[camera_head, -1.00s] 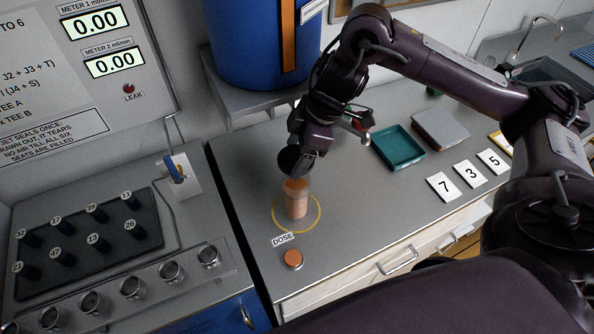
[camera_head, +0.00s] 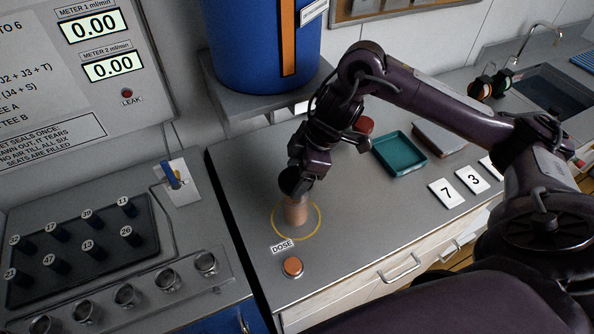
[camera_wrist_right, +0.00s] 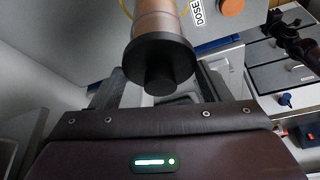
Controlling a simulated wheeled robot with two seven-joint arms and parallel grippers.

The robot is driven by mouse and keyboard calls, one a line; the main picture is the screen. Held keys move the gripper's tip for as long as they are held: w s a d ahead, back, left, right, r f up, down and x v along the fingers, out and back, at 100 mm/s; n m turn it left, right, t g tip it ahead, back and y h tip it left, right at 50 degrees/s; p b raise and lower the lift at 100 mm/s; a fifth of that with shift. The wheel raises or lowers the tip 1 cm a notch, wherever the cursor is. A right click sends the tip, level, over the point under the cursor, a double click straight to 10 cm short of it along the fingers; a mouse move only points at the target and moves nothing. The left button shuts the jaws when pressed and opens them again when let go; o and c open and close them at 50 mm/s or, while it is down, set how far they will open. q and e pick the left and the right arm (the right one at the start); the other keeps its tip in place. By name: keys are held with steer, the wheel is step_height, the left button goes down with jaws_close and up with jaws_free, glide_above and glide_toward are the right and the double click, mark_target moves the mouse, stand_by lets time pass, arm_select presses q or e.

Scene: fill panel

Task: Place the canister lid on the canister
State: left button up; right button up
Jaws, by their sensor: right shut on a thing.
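The canister (camera_head: 297,210) is a clear cylinder with copper-coloured contents, upright inside a yellow ring on the grey counter. The black canister lid (camera_wrist_right: 158,57), a disc with a round knob, is at the canister's top in the right wrist view. The lid looks lined up with the canister and touching it, but I cannot tell whether it is fully seated. My right gripper (camera_head: 296,187) is directly above the canister and shut on the lid, hiding most of it in the head view. My left gripper is not in view.
An orange button (camera_head: 292,266) and the DOSE label sit in front of the canister. A teal tray (camera_head: 400,154) and number cards (camera_head: 447,193) lie to the right. A blue tank (camera_head: 262,45) stands on a shelf behind. A panel with black knobs (camera_head: 88,250) is at left.

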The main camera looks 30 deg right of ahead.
steer(key=shift+f, duration=0.3)
steer(key=o, duration=1)
steer(key=shift+c, duration=0.2)
steer(key=p+v, duration=0.3)
steer(key=v, duration=1)
steer(key=shift+p, duration=0.4)
steer(key=shift+a, duration=0.1)
